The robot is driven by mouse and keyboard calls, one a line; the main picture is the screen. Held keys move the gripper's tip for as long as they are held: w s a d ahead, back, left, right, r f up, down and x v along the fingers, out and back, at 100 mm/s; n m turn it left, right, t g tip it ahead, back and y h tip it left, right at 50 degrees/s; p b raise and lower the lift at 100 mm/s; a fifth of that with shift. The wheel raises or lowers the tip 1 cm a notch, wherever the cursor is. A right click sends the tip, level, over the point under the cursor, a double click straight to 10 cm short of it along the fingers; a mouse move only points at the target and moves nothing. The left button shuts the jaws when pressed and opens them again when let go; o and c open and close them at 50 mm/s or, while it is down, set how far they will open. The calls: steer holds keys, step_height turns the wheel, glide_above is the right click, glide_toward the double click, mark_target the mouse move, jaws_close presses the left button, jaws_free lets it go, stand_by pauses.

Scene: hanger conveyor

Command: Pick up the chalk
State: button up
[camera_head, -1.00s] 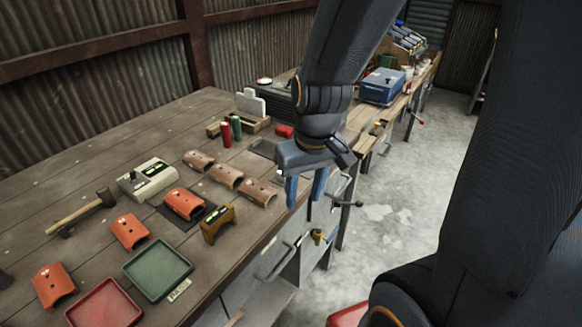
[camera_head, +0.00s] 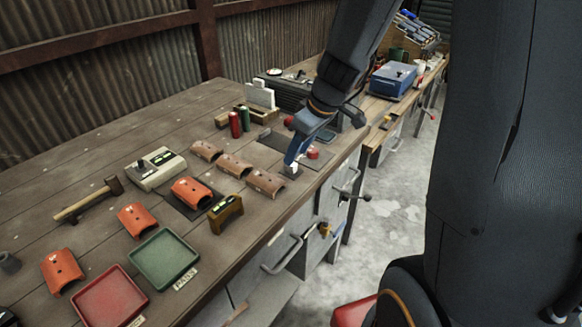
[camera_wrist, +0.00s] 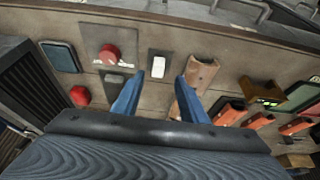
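A small white block (camera_wrist: 158,67), which I take to be the chalk, sits on a dark pad on the workbench in the wrist view. In the head view the white block (camera_head: 291,170) shows just below my fingertips, partly hidden by them. My gripper (camera_head: 291,158) points down at the bench. In the wrist view my gripper (camera_wrist: 158,78) is open, with its two blue fingers apart and the white block between and beyond their tips. I cannot tell whether the fingers touch the block.
Curved clay tiles (camera_head: 266,182) lie left of my gripper. A red knob (camera_wrist: 109,55) and a red ball (camera_wrist: 80,96) lie nearby. Red and green cylinders (camera_head: 235,125) stand farther back. A green tray (camera_head: 164,258) and a red tray (camera_head: 109,297) are in front.

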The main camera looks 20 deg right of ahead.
mark_target(294, 164)
steer(key=shift+d+p+x, duration=0.2)
steer(key=shift+p+x, duration=0.2)
steer(key=shift+x, duration=2.15)
jaws_close()
